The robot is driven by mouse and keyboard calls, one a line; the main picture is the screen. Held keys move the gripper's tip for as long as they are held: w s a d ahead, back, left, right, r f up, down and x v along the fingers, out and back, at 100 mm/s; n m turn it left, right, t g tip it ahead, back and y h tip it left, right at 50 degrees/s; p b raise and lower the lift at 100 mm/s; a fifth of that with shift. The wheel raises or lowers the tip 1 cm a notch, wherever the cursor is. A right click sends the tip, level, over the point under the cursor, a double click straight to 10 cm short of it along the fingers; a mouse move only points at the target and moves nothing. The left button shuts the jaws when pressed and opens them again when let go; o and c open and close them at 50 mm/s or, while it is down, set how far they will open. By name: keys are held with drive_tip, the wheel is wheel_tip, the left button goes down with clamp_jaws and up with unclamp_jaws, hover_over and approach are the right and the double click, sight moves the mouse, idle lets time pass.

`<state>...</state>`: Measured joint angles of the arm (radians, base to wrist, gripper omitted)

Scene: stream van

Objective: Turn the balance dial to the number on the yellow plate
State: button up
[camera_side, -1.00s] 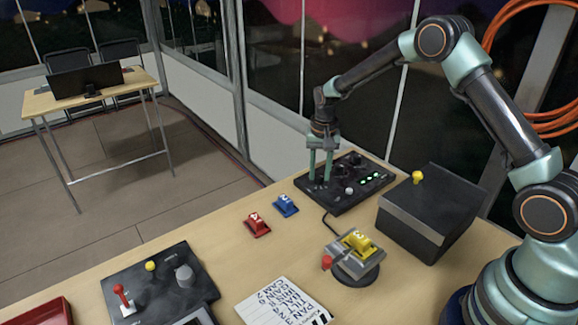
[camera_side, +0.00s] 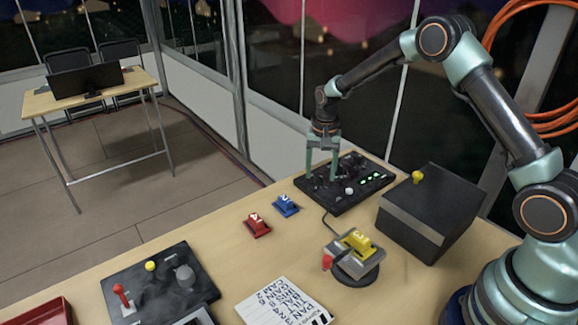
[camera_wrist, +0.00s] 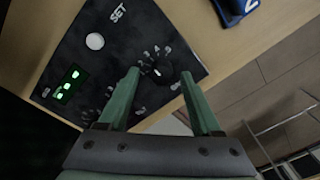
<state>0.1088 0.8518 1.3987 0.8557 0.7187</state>
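The black control panel (camera_side: 352,200) lies on the wooden table. In the wrist view, a round black dial (camera_wrist: 165,72) with a light pointer mark and printed numbers around it sits near one edge of the panel (camera_wrist: 60,45). My gripper (camera_wrist: 160,73) is open, with one finger on each side of the dial; I cannot tell whether they touch it. In the side view my gripper (camera_side: 322,178) points down over the far left end of the panel, hiding the dial. The yellow plate (camera_side: 357,240), apparently marked 3, sits on a grey holder (camera_side: 366,268).
A red plate (camera_side: 257,226) and a blue plate (camera_side: 285,206) lie left of the panel. A black box (camera_side: 428,212) stands to its right. A lettered white card (camera_side: 283,303) and a joystick panel (camera_side: 155,285) are nearer the camera. The panel has green lights (camera_wrist: 70,83).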

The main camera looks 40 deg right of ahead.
sight(321, 176)
wheel_tip(321, 176, up, 12)
drive_tip(key=shift+s, duration=0.2)
idle(0.4)
drive_tip(key=shift+r, duration=0.15)
drive_tip(key=s+a+r+n+t, duration=0.3)
drive_tip(key=s+r+n, duration=0.1)
drive_tip(key=s+r, duration=0.6)
drive_tip(key=s+a+n+t, duration=0.2)
drive_tip(key=s+n, duration=0.3)
drive_tip(key=s, duration=0.6)
drive_tip(key=shift+s+a+f, duration=0.15)
drive_tip(key=shift+s+a, duration=0.1)
